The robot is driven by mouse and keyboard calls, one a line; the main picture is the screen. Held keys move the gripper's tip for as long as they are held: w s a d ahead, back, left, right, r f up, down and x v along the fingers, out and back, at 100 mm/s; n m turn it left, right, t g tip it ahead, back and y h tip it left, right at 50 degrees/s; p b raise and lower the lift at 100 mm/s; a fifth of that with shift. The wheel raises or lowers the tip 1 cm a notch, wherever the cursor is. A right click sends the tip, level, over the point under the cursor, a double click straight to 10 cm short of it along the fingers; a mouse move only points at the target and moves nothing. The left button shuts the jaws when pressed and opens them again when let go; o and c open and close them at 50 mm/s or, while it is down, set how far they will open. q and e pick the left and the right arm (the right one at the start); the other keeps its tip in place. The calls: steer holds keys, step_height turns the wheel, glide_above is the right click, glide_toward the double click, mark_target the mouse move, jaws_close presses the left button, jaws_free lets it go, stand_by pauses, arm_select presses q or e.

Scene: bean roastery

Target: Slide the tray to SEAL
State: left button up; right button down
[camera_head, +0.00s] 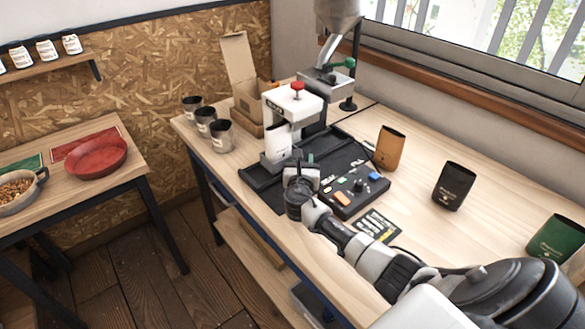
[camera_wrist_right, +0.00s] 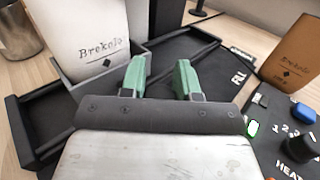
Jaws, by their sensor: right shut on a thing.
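The small grey tray (camera_head: 272,167) sits on the black track (camera_head: 262,188) at the sealing machine and holds an upright white bag (camera_head: 278,142). In the right wrist view the tray's grey wall (camera_wrist_right: 98,82) and the white bag (camera_wrist_right: 88,38) are at upper left. My right gripper (camera_head: 298,168) is at the tray's right side. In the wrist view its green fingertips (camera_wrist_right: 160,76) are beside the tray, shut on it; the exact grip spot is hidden. A FILL label (camera_wrist_right: 238,76) shows on the track to the right. My left gripper is not in view.
The sealer (camera_head: 293,98) with a red knob stands over the track. A control box (camera_head: 352,192) is close to my right gripper. A brown bag (camera_head: 389,148), black bag (camera_head: 453,186) and green bag (camera_head: 556,238) stand to the right. Several dark cups (camera_head: 221,134) stand at left.

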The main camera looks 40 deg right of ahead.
steer(key=d, duration=0.2)
steer(key=d+b, duration=0.1)
steer(key=d, duration=0.4)
steer(key=shift+w+d, duration=0.3)
steer(key=shift+d, duration=0.1)
steer(key=c, duration=0.8)
jaws_free()
steer(key=shift+r, duration=0.35)
steer(key=s+d+r+p, duration=0.1)
steer(key=s+d+r, duration=0.3)
steer(key=s+r, duration=0.6)
steer(key=shift+s, duration=0.5)
